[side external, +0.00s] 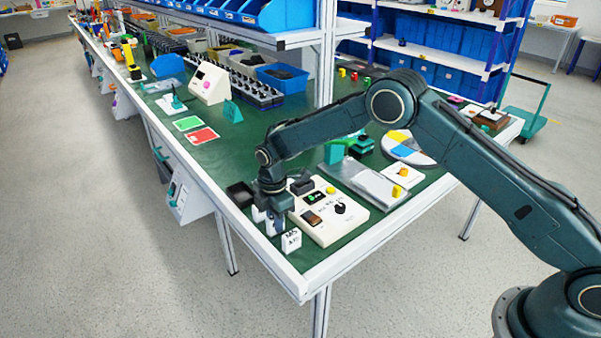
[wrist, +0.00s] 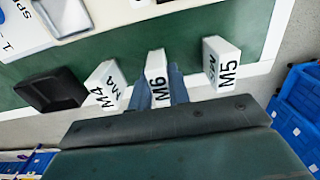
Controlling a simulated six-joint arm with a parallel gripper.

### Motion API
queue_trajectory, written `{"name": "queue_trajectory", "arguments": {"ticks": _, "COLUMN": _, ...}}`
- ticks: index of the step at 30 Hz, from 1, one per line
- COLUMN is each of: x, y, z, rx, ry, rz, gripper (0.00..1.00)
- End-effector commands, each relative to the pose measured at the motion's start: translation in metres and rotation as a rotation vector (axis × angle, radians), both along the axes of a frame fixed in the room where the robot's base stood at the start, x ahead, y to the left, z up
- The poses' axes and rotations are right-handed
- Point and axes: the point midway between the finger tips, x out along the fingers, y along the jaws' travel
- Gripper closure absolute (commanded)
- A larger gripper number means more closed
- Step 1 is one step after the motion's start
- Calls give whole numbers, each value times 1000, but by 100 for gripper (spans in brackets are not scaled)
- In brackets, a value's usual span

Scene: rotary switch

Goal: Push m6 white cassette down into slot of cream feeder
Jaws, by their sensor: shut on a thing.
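The M6 white cassette (wrist: 158,80) stands between the two blue-grey fingers of my gripper (wrist: 160,88) in the wrist view. My gripper is shut on it, with the M6 label facing the camera. In the side view my gripper (side external: 270,222) points down near the table's front edge, left of the cream feeder (side external: 340,222). The cassette is largely hidden there. The feeder has a black knob, a yellow button and a dark recess; part of it shows at the top left of the wrist view (wrist: 22,32). I cannot tell whether the cassette touches the table.
The M4 cassette (wrist: 104,86) and the M5 cassette (wrist: 221,66) stand close on either side of M6. M5 also shows in the side view (side external: 291,240). A black tray (wrist: 50,90) lies beyond M4. The white table edge (side external: 285,275) is close.

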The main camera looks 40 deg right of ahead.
Motion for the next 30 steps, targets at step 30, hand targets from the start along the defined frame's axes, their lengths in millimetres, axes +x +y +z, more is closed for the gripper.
{"name": "queue_trajectory", "arguments": {"ticks": 30, "x": 0, "y": 0, "z": 47, "rx": 0, "ry": 0, "rz": 0, "gripper": 100}}
